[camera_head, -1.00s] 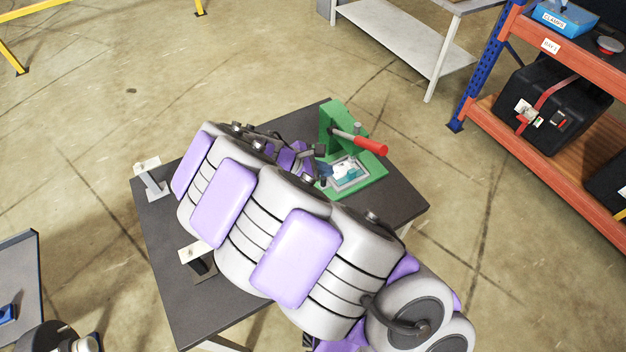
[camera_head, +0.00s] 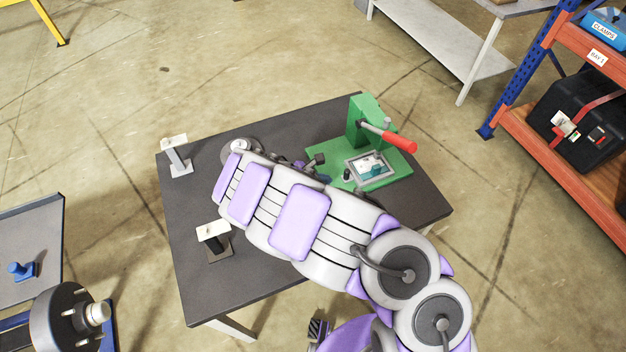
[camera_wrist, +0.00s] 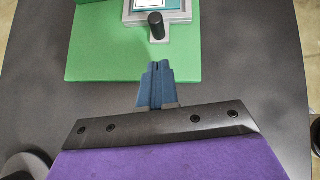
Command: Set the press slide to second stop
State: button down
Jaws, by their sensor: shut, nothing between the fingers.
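The green press (camera_head: 366,115) stands at the back right of the dark table, with a red-handled lever (camera_head: 397,140). Its slide (camera_head: 368,167) is a grey-framed tray with a teal and white insert, low on the green base. A black upright knob (camera_head: 347,174) sits on the slide's near tab; the wrist view shows this knob (camera_wrist: 156,26) too. My gripper (camera_wrist: 158,66) is shut and empty, its blue fingertips just short of the knob and apart from it, by the green base's near edge. In the head view my arm hides most of the gripper. I see no stop marks.
Two small stands with white plates, one at the left (camera_head: 176,157) and one at the front (camera_head: 214,238), are on the table (camera_head: 250,285). A round grey object (camera_head: 238,150) is behind my arm. An orange shelf (camera_head: 560,165) stands right.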

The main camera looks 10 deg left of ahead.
aim_at(354, 175)
jog(key=w+d, duration=0.3)
jog(key=shift+w+d+f+b, duration=0.2)
jog(key=shift+d+f+b, duration=0.05)
jog(key=shift+f+b, duration=0.15)
jog(key=w+d, duration=0.2)
jog(key=d, duration=0.1)
jog(key=w+d, duration=0.1)
jog(key=d, duration=0.1)
jog(key=shift+w, duration=0.25)
jog(key=shift+w+d+r, duration=0.1)
jog(key=shift+d+r, duration=0.1)
jog(key=shift+d, duration=0.1)
jog(key=shift+p, duration=0.3)
